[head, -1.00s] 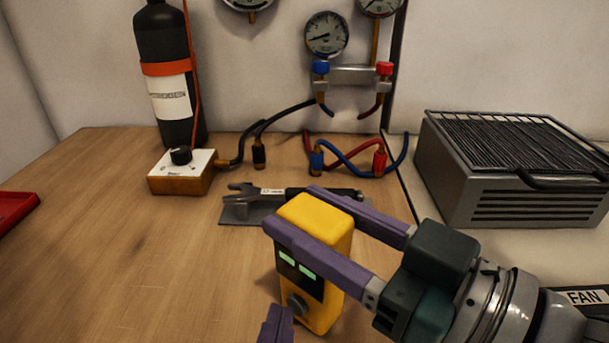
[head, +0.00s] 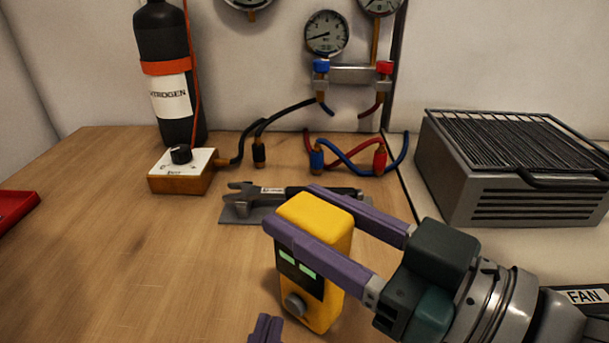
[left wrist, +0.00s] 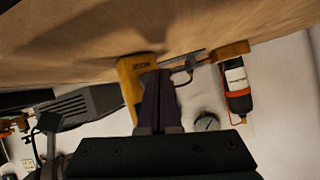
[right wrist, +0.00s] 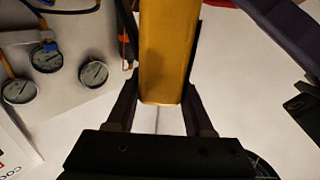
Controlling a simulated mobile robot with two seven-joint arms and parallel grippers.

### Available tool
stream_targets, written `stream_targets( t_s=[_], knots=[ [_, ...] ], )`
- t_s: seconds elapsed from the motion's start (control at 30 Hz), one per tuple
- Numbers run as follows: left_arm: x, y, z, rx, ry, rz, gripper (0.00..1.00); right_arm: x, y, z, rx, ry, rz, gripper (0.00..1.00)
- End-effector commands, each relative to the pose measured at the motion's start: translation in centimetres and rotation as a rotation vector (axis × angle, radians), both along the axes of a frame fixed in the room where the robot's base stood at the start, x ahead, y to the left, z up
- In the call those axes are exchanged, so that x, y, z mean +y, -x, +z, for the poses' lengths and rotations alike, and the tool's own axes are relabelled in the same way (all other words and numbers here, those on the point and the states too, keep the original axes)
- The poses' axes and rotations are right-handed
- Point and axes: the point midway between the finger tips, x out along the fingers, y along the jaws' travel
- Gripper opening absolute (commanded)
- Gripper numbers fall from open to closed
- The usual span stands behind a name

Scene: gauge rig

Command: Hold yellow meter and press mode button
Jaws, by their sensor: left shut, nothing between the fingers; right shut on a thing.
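The yellow meter (head: 318,225) stands upright over the wooden bench, with two pale green displays and a round grey knob (head: 295,304) on its dark-and-yellow front. My right gripper (head: 292,218) is shut on the meter, one purple finger on each side near its top. The right wrist view shows the meter (right wrist: 167,55) between the fingers. My left gripper (head: 266,328) is shut and empty, its tips low in the head view just in front of and below the knob. In the left wrist view its closed fingers (left wrist: 158,85) overlap the meter (left wrist: 131,75). No separate mode button can be made out.
Behind the meter lies a wrench (head: 250,194) on a grey mat. A white-topped box with a black knob (head: 181,170) and a black cylinder (head: 170,90) stand back left. A grilled metal unit (head: 520,165) is at right. The bench's left-middle is clear.

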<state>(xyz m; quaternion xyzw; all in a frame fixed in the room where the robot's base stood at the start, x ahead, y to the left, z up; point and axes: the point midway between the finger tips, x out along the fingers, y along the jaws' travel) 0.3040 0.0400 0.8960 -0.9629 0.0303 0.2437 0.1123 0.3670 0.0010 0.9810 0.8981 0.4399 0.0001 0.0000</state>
Motion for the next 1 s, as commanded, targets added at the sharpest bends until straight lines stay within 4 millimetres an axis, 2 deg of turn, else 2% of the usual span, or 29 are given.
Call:
stream_targets(
  t_s=[0.27, 0.7, 1.0],
  knots=[
    [0.4, 0.4, -0.1, 0.001, -0.001, 0.001, 0.0, 0.0, 0.0, -0.1, 0.001, 0.001, 0.0, 0.0],
    [2.9, 3.7, -0.1, 0.002, -0.002, 0.0, 0.0, 0.0, 0.0, 0.0, 0.001, 0.001, 0.0, 0.0],
    [3.1, 3.9, 0.0, 0.0, 0.0, 0.0, 0.0, 0.0, 0.0, -0.1, 0.001, 0.001, 0.0, 0.0]
  ],
)
